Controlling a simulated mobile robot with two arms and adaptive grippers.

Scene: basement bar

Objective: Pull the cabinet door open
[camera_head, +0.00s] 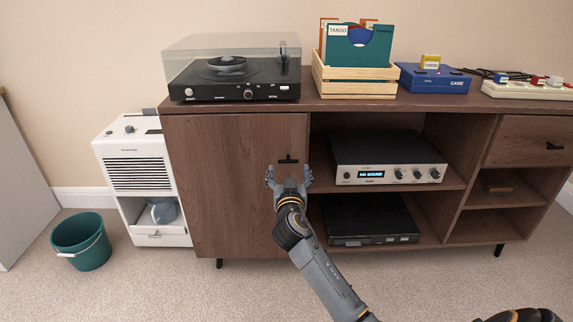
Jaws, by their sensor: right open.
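The cabinet door (225,190) is a brown wooden panel on the left side of the low cabinet, and it looks closed. A small dark handle (288,160) sits near its upper right edge. My right gripper (289,175) is open, just below the handle in the picture, with its fingers spread to either side. I cannot tell whether it touches the handle or door. My right arm reaches up from the lower right. My left gripper is not in view.
A turntable (235,80), a record crate (353,82) and a blue game box (432,80) stand on the cabinet top. Open shelves to the right hold a silver receiver (388,174) and a black player (370,225). A white appliance (140,150) and green bin (80,243) stand left. Carpet in front is clear.

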